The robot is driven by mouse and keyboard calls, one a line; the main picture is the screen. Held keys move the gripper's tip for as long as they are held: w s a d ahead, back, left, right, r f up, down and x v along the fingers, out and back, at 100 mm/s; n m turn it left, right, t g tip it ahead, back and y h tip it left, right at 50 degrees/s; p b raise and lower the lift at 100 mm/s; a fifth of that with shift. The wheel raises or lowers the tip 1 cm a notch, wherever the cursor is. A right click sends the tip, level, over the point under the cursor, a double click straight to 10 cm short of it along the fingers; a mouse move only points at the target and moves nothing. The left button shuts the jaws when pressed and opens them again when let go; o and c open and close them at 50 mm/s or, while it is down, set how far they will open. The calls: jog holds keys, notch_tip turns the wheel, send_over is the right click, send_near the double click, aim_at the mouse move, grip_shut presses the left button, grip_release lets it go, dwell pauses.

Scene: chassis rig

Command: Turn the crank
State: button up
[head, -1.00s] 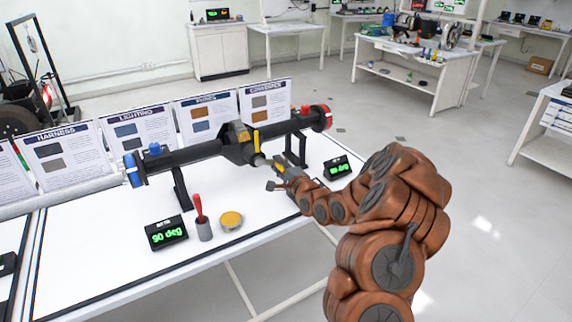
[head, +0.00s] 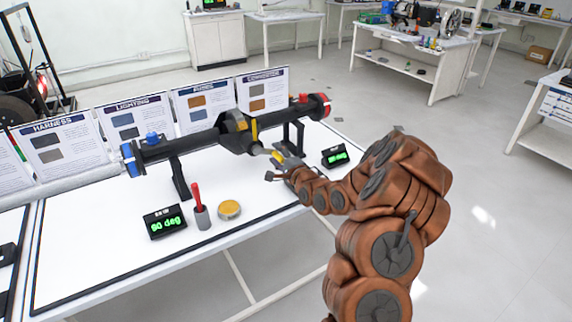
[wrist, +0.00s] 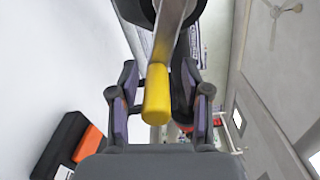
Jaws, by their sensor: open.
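The crank shows in the wrist view as a flat metal arm (wrist: 172,35) with a yellow handle (wrist: 157,95). The handle lies between the two fingers of my gripper (wrist: 159,80), which are open with gaps on both sides. In the head view my gripper (head: 277,166) is beside the middle of a black axle (head: 195,147), just below its rounded housing (head: 235,132). The crank is small there and partly hidden by my gripper.
The axle rests on black stands on a white table. A black display with green digits (head: 165,222), a grey cup with a red-handled tool (head: 201,216) and a yellow round tin (head: 229,210) stand in front. Another display (head: 335,157) is right of my gripper. Information panels stand behind.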

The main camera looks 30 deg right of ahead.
jog(key=s, duration=1.1)
jog(key=shift+s+d, duration=0.25)
jog(key=shift+d, duration=0.1)
jog(key=shift+a, duration=0.1)
jog(key=s+a+f+n+g+p, duration=0.2)
jog(key=s+a+f+n+g, duration=0.1)
jog(key=s+a+n+g, duration=0.55)
jog(key=s+a+r+n+g, duration=0.3)
jog(key=s+r, duration=0.1)
jog(key=s, duration=0.6)
jog(key=s+a+r+n+g+p, duration=0.1)
jog(key=s+a+r+n+g, duration=0.3)
jog(key=s, duration=0.7)
jog(key=s+a+r+n+g+h, duration=0.1)
jog(key=s+a+r+n+g, duration=0.3)
jog(key=s, duration=0.7)
jog(key=shift+s+r+p, duration=0.15)
jog(key=shift+s+p, duration=0.05)
jog(key=shift+p, duration=0.15)
